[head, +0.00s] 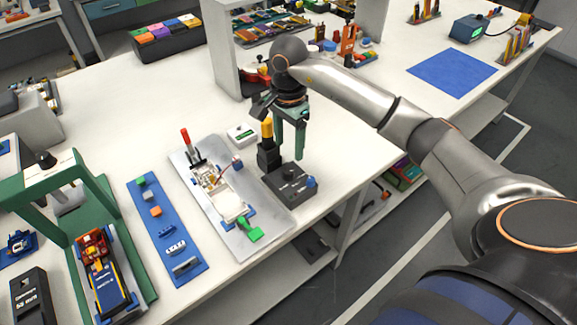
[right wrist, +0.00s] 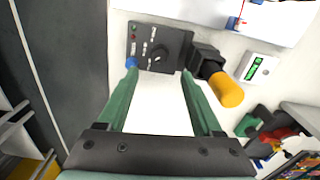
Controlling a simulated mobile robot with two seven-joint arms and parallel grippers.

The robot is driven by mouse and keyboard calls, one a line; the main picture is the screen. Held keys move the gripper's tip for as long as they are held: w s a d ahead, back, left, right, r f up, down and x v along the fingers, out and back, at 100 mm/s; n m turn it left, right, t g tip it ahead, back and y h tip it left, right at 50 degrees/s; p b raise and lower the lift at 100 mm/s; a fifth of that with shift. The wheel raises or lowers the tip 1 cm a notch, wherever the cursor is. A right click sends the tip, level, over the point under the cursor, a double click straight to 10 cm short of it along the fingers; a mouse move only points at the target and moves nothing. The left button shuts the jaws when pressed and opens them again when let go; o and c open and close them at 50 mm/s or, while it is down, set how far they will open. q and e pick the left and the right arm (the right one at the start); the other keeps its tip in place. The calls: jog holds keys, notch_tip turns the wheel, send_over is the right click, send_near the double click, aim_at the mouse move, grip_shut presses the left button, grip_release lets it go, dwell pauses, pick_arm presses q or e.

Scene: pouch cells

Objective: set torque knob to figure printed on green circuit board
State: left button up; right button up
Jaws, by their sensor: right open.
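The torque knob (right wrist: 158,56) is a dark round dial on a dark control box (head: 290,184) with small white markings, too small to read. The box (right wrist: 141,40) stands on the white table at the metal tray's right edge. My right gripper (head: 289,150) is open and empty above the box, its green fingers pointing down. In the right wrist view its fingertips (right wrist: 159,74) are spread, with the knob just beyond the gap. A green piece (head: 250,234) lies at the tray's near end; I cannot tell whether it is the circuit board, and no figure is readable. My left gripper is out of view.
A yellow-handled tool (head: 267,128) stands in a black holder close beside the gripper. A small white meter (head: 242,135) sits behind the metal tray (head: 275,222). A blue strip (head: 165,236) holds small parts. A green frame (head: 102,196) stands left. The table's edge is right of the box.

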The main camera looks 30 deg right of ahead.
aim_at(288, 171)
notch_tip(288, 171, down, 9)
jog(key=shift+r+p, duration=0.1)
jog(key=shift+p, duration=0.25)
grip_shut()
dwell(0.4)
